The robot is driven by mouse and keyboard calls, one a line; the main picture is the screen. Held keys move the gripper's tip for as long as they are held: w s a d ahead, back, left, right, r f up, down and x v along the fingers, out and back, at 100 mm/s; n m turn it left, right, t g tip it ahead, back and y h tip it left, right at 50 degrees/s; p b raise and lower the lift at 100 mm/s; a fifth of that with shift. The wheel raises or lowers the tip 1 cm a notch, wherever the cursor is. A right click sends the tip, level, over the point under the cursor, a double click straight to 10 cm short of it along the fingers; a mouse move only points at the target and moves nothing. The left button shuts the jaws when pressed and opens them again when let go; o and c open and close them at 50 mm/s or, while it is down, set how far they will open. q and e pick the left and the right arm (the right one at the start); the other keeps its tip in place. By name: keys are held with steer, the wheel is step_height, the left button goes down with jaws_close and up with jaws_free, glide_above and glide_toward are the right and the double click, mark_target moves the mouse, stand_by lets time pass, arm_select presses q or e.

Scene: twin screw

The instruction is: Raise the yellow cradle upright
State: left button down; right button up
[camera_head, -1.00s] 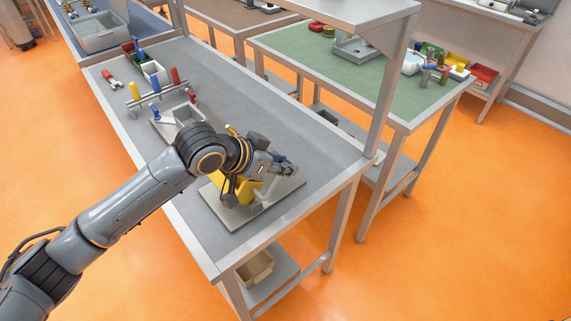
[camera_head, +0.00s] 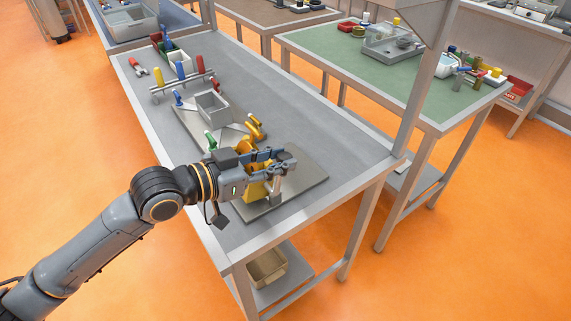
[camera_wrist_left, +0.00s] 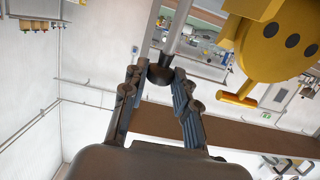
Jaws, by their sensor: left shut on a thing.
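The yellow cradle (camera_head: 257,188) is on a grey base plate (camera_head: 310,184) near the front end of the workbench, partly hidden by my left gripper (camera_head: 284,160). In the left wrist view the cradle (camera_wrist_left: 278,42) is at the upper right, with dark round holes in its face and a yellow peg sticking out below. There my left gripper (camera_wrist_left: 158,84) has its fingers closed around a dark knob (camera_wrist_left: 160,74) at the end of a grey rod (camera_wrist_left: 177,28). I cannot tell how the rod joins the cradle. My right gripper is not in view.
A grey open box (camera_head: 212,108), a green-handled item (camera_head: 211,141) and yellow clamp-like parts (camera_head: 255,127) stand behind the cradle. A rack of coloured handles (camera_head: 183,82) is farther back. The bench's right side is clear. A metal post (camera_head: 432,80) rises at the right edge.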

arm_select(q)
steer(key=shift+s+a+f+t+h+b, duration=0.1)
steer(key=shift+s+a+t+h+b, duration=0.3)
steer(key=shift+b, duration=0.5)
steer(key=shift+s+a+f+t+h+b, duration=0.15)
steer(key=shift+a+h+b, duration=0.35)
steer(key=shift+b, duration=0.45)
steer(key=shift+s+a+f+t+h+b, duration=0.15)
steer(key=shift+s+a+h+b, duration=0.15)
steer(key=shift+a+b, duration=0.45)
steer(key=shift+d+r, duration=0.15)
steer(key=c, duration=1)
jaws_free()
steer(key=shift+c, duration=0.2)
steer(key=v, duration=1.2)
